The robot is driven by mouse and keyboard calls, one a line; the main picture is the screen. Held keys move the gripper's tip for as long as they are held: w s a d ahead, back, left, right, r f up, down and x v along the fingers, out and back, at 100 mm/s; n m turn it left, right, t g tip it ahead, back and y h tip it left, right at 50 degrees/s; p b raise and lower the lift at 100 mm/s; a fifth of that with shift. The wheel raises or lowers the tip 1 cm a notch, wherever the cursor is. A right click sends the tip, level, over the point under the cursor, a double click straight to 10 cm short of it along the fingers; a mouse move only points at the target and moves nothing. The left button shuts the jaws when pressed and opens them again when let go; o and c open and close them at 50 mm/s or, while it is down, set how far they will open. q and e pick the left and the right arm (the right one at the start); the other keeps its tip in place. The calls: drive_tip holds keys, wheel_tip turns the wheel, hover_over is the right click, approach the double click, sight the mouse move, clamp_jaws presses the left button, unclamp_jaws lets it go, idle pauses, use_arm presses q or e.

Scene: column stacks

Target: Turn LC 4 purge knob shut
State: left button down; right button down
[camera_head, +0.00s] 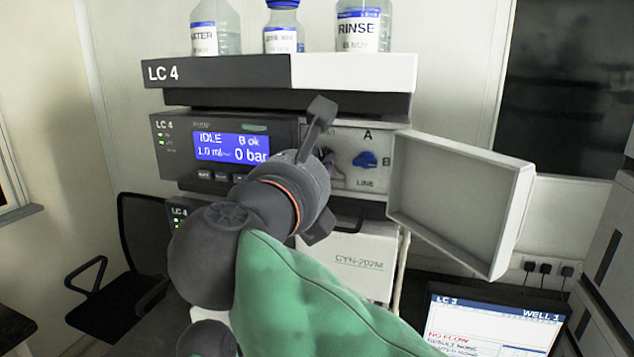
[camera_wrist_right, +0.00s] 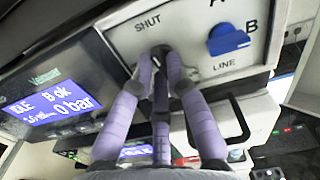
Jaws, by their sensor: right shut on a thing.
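The LC 4 stack has a pump panel with a display (camera_head: 231,148) that reads IDLE, B ok, 1.0 ml and 0 bar. My right gripper (camera_head: 327,156) is at the valve panel beside the display. In the right wrist view its purple fingers (camera_wrist_right: 166,66) close together just below the SHUT label (camera_wrist_right: 148,22). They are shut on the purge knob (camera_wrist_right: 160,50), of which only a small dark part shows. The knob's pointing direction is hidden by the fingers. My left gripper is not in view.
A blue A/B LINE selector knob (camera_head: 366,160) sits right of my fingers, also in the wrist view (camera_wrist_right: 228,40). An open panel door (camera_head: 455,205) juts out at the right. Bottles (camera_head: 362,28) stand on top. A laptop screen (camera_head: 492,325) is below right.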

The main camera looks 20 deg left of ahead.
drive_tip(key=shift+m+b, duration=0.7)
drive_tip(key=shift+m, duration=0.3)
drive_tip(key=c, duration=1.2)
unclamp_jaws()
drive_tip(key=s, duration=1.2)
drive_tip(key=shift+a, duration=0.25)
